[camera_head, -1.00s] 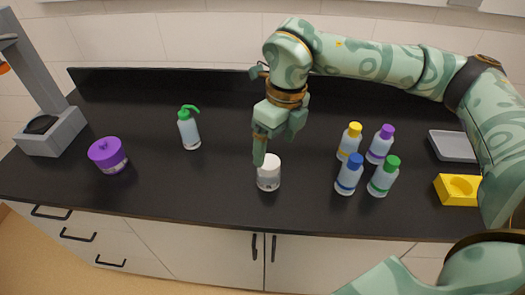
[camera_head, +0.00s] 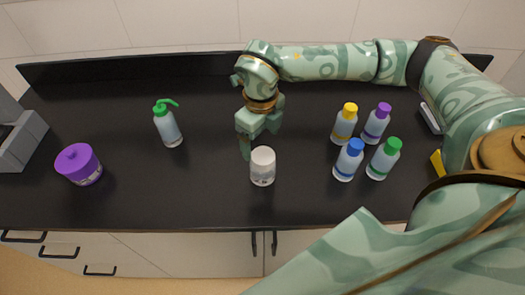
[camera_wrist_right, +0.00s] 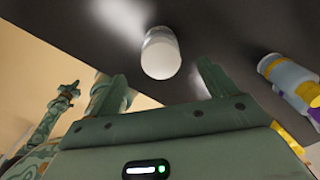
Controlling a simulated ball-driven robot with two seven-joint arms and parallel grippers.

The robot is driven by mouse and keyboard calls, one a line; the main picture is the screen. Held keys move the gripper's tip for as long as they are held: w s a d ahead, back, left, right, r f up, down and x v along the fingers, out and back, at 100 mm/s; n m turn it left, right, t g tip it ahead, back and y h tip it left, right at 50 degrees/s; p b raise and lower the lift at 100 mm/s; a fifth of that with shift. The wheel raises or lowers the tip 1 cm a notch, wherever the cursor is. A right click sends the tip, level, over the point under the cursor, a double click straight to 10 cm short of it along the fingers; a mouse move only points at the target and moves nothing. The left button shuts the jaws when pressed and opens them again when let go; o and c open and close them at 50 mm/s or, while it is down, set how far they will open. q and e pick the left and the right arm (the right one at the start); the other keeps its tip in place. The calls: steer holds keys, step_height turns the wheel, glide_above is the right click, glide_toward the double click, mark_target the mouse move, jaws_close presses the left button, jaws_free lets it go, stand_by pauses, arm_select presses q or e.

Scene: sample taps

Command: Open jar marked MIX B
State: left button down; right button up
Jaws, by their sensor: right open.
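A small jar with a white lid (camera_head: 263,157) stands upright near the front middle of the dark counter. It also shows beyond my right gripper's fingers in the right wrist view (camera_wrist_right: 161,56). A purple-lidded jar (camera_head: 79,166) stands at the left. I cannot read the markings on either jar. My right gripper (camera_head: 259,138) is open and empty, just behind and slightly left of the white-lidded jar in the head view. The gap between them is hard to judge.
A wash bottle with a green spout (camera_head: 168,127) stands at left centre. Right of the white-lidded jar are bottles with yellow (camera_head: 345,124), purple (camera_head: 377,124), blue (camera_head: 348,160) and green (camera_head: 383,159) caps. A grey device (camera_head: 18,143) is at the far left.

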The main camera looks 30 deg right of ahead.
mark_target(262, 155)
steer(key=f, duration=0.4)
steer(key=shift+s, duration=0.2)
steer(key=shift+d+f, duration=0.1)
steer(key=shift+f, duration=0.45)
steer(key=c, duration=1)
steer(key=shift+r, duration=0.15)
